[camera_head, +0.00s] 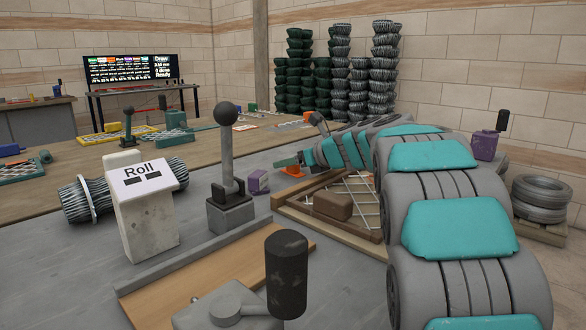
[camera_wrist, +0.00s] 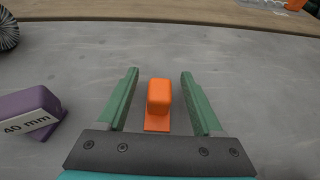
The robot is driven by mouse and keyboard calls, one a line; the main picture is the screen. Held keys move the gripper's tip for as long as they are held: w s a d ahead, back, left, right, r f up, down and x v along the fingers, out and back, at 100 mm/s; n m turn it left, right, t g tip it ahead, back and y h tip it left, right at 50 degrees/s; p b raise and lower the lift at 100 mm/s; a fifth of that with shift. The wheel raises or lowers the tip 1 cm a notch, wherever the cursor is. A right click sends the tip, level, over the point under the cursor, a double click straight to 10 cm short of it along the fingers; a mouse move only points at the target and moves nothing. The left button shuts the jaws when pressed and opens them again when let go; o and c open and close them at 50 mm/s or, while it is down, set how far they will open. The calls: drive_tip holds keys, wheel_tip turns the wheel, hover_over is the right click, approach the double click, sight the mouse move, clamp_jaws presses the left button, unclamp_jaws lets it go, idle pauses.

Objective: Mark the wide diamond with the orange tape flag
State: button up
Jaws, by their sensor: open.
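The orange tape flag (camera_wrist: 158,98) is a small upright block on a flat foot. It stands on the grey bench top, between the two green fingers of my gripper (camera_wrist: 159,90) in the wrist view. My gripper is open, with a gap on each side of the flag. In the head view the flag (camera_head: 291,171) shows just under the green fingers of my gripper (camera_head: 287,162). A woven wire mesh panel with diamonds (camera_head: 362,193) lies in a wooden frame (camera_head: 330,225) to the right. My arm hides part of it, and I cannot tell which diamond is wide.
A purple block marked 40 mm (camera_wrist: 28,112) lies left of my gripper, also in the head view (camera_head: 258,181). A brown block (camera_head: 332,205) sits on the mesh. A black-knobbed lever (camera_head: 228,150) and a Roll sign (camera_head: 145,205) stand at left.

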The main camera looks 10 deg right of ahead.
clamp_jaws()
idle(0.5)
drive_tip(key=shift+r, duration=0.1)
